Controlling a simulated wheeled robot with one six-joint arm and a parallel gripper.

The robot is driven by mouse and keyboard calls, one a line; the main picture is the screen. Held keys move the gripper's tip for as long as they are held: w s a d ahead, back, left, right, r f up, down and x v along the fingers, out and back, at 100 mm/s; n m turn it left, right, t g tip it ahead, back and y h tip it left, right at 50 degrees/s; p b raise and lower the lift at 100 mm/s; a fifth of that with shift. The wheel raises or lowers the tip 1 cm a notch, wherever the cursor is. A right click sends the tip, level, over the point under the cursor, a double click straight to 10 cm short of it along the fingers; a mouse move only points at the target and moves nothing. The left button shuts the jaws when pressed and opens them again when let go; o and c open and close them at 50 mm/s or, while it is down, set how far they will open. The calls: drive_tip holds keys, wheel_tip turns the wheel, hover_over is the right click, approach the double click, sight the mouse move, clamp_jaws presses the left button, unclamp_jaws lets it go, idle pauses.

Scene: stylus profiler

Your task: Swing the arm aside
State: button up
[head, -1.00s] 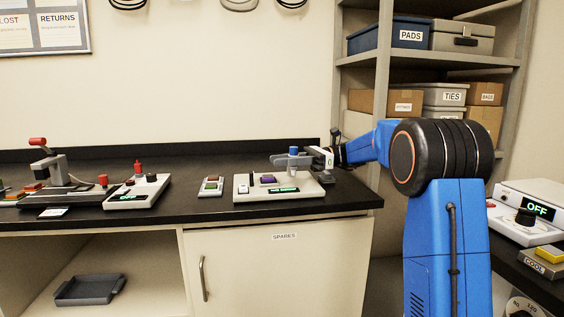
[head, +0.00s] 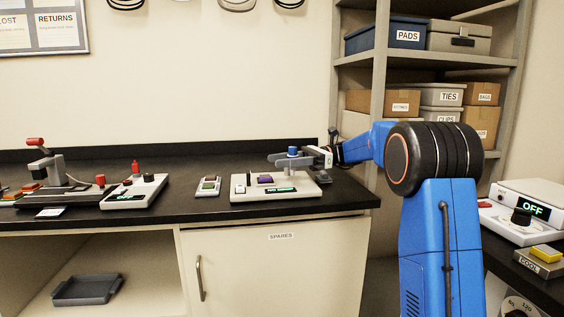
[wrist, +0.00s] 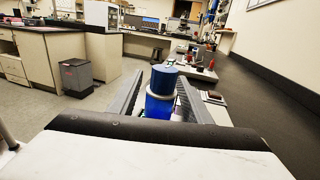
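The stylus profiler seems to be the white unit (head: 247,196) with a lit green display and a purple pad, near the right end of the black bench. A blue upright knob (head: 292,152) with a pale ring stands over it, and this knob shows large in the wrist view (wrist: 162,83). My gripper (head: 283,161) reaches in from the right at knob height. In the wrist view its two grey fingers lie on either side of the knob, with narrow gaps seeming to show. The knob's lower part and the profiler's arm are mostly hidden.
A small two-button box (head: 208,187) sits left of the profiler. Farther left are a white unit with a red knob (head: 136,194) and a red-handled device (head: 42,165). A shelf rack (head: 375,75) stands behind my arm. A unit reading OFF (head: 524,212) is at right.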

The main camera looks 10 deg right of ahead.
drive_tip(key=d, duration=0.5)
drive_tip(key=w+d, duration=0.1)
drive_tip(key=d, duration=0.1)
drive_tip(key=shift+d, duration=0.2)
